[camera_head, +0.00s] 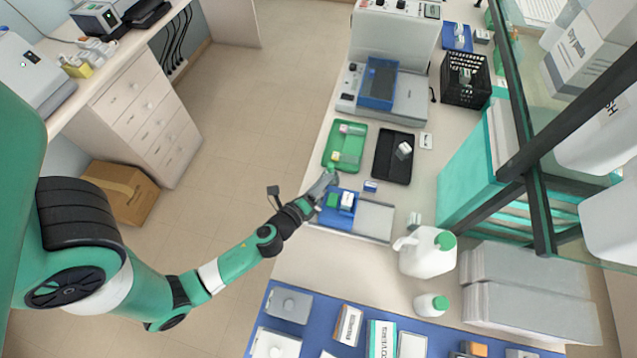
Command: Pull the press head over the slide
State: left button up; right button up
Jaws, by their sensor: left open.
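My left arm reaches in from the left, and my left gripper (326,182) is over the left edge of a small bench device. It is open, and its fingertips are small in this view. The device has a blue part (348,222) on the left with a green block (333,200) and a white block (347,200) on it. A flat grey plate (375,220) forms its right side. I cannot tell for certain which part is the press head, and the slide is too small to make out. My right gripper is not in view.
Behind the gripper are a green tray (330,150) and a black tray (380,170) holding small items. A white machine with a blue tray (377,84) stands farther back. A white jug (427,262) is at the right. A blue mat (258,318) with boxes lies in front.

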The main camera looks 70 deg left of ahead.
pick_arm(q)
jog(key=b+v, duration=0.1)
jog(key=v, duration=0.9)
jog(key=shift+s+d+f+b, duration=0.15)
jog(key=shift+d+b, duration=0.15)
jog(key=shift+b, duration=0.05)
jog(key=shift+s+d+r, duration=0.2)
jog(key=shift+s+r, duration=0.05)
jog(key=shift+s, duration=0.25)
